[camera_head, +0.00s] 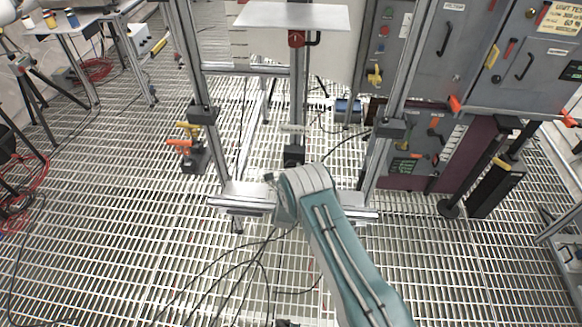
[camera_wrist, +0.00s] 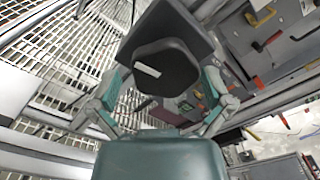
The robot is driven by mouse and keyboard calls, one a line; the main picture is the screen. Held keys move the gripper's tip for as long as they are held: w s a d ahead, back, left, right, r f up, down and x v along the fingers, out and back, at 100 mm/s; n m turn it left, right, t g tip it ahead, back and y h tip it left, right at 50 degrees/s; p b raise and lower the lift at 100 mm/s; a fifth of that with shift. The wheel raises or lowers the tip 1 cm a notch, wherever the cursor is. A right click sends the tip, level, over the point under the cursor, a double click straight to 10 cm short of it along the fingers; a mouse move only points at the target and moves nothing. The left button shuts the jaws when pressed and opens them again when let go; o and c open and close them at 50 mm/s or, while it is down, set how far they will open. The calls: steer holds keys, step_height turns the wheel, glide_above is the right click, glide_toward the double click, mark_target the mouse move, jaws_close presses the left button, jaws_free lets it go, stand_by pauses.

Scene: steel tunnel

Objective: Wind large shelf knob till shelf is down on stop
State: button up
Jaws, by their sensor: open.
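The shelf (camera_head: 292,16) is a flat white plate high on the central metal post. A red clamp with a dark handle (camera_head: 300,39) sits just under it. In the wrist view a large black rounded knob (camera_wrist: 165,68) with a white mark stands out from a dark grey block. My gripper (camera_wrist: 163,90) is open, its teal fingers on either side of the knob; I cannot tell whether they touch it. In the head view my arm hides the gripper. A black block (camera_head: 294,155) sits low on the post, far below the shelf; I cannot tell which part is the stop.
Metal uprights stand on both sides of the post, with black brackets (camera_head: 203,113). Grey control cabinets (camera_head: 465,50) are at the right. A yellow and orange handled valve (camera_head: 187,145) is at the left. Cables lie on the grated floor (camera_head: 120,220), which is otherwise fairly open.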

steer(key=shift+w+r, duration=0.2)
steer(key=shift+w, duration=0.4)
steer(key=shift+w+d, duration=0.1)
steer(key=shift+d, duration=0.25)
steer(key=shift+w+f, duration=0.2)
steer(key=shift+c, duration=0.4)
steer(key=shift+w+a, duration=0.2)
steer(key=shift+a, duration=0.05)
steer(key=c, duration=0.7)
steer(key=shift+s, duration=0.1)
